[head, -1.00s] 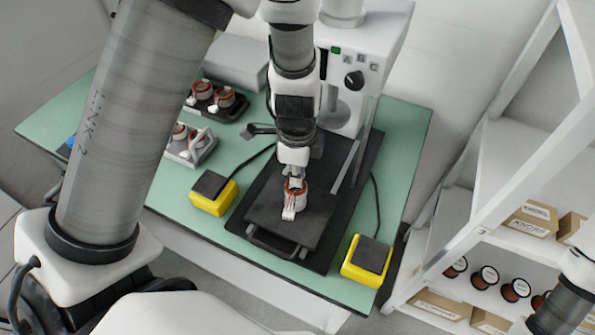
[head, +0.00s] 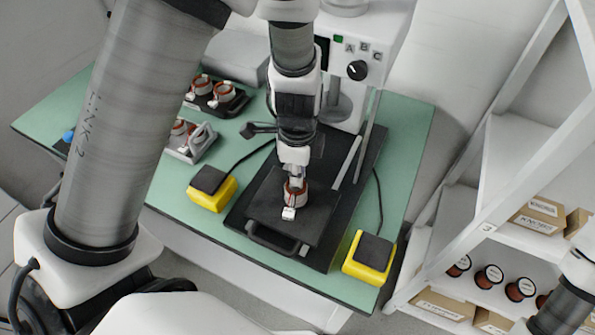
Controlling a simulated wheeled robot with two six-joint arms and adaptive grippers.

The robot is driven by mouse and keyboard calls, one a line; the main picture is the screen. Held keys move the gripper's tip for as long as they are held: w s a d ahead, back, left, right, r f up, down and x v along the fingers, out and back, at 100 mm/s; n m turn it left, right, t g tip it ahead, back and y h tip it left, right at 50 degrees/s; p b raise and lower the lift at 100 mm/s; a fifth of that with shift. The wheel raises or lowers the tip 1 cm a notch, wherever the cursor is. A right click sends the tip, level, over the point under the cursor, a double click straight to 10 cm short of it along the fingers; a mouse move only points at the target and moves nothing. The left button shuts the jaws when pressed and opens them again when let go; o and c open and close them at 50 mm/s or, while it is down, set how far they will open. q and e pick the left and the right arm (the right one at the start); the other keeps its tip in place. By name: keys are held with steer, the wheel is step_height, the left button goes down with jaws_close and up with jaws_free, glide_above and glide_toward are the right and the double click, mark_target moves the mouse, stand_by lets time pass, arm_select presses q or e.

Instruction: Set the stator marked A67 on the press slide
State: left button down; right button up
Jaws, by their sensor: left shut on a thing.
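My left gripper (head: 294,174) comes down from above, shut on a stator (head: 297,196) with copper-red windings and a white tag or connector at its front. The stator is at the black plate of the press slide (head: 268,214), near its middle. I cannot tell whether its underside touches the plate. Its marking is too small to read. More stators (head: 224,90) stand in a dark tray (head: 236,106) at the back left, and others sit in a grey tray (head: 201,148) in front of it. My right gripper is not in view.
Yellow pedals (head: 214,196) and (head: 352,268) flank the slide on the green table (head: 395,140). A shelf (head: 510,240) with spools and cartons stands at the right.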

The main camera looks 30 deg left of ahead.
arm_select(q)
steer(key=c, duration=1.2)
jaws_free()
steer(key=shift+r, duration=0.1)
step_height(320, 180, up, 12)
steer(key=shift+f, duration=0.1)
